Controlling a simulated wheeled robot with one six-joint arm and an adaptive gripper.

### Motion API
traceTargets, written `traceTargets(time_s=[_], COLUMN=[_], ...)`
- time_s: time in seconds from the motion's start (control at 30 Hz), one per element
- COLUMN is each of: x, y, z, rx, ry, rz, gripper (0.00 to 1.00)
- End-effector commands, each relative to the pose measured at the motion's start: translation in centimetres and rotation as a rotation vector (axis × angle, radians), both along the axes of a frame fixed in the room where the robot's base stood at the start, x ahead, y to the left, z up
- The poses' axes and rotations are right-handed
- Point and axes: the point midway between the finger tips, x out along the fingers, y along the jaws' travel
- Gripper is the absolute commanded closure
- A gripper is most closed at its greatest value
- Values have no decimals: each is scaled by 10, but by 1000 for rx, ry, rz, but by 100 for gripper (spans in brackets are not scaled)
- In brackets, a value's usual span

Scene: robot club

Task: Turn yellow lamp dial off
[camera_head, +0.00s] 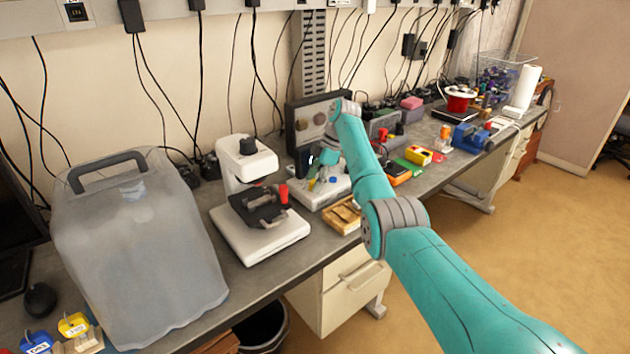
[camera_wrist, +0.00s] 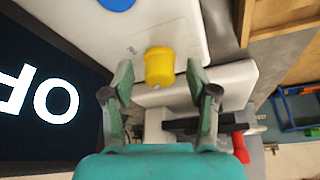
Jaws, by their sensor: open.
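The yellow dial (camera_wrist: 159,67) is a short round knob on a white box (camera_wrist: 130,35) in the wrist view. My gripper (camera_wrist: 158,80) is open, with one green finger on each side of the dial. I cannot tell whether the fingers touch it. A blue dial (camera_wrist: 117,3) is partly cut off at the top edge. A dark display (camera_wrist: 35,75) on the left shows large white letters, turned round and partly cut off, reading like "OF". In the head view the white box (camera_head: 334,190) stands on the bench, and my arm and gripper partly hide it.
A white microscope-like device (camera_head: 260,230) with a red knob (camera_head: 283,193) stands left of the box. A wooden tray (camera_head: 343,214) lies in front. A large covered case (camera_head: 140,245) fills the bench's left. Dark panel (camera_head: 305,130) stands behind.

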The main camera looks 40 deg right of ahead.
Motion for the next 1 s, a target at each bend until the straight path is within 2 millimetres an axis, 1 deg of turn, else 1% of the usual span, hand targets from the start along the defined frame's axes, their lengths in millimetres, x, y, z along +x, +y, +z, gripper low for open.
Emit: traceTargets(time_s=[0.13, 0.23, 0.37, 0.53, 0.7, 0.83, 1.0], x=[0, -1, -4, -8, -12, -14, -15], y=[-2, -6, -15, -27, -37, -41, -43], z=[4, 14, 36, 68, 94, 105, 110], rx=[-1, -1, -1, -1, -1, 0, 0], ry=[-2, -3, -3, -3, -2, -1, 1], rz=[-1, -1, -2, -2, -1, 0, 0], gripper=[42, 42, 42, 42, 42, 42, 42])
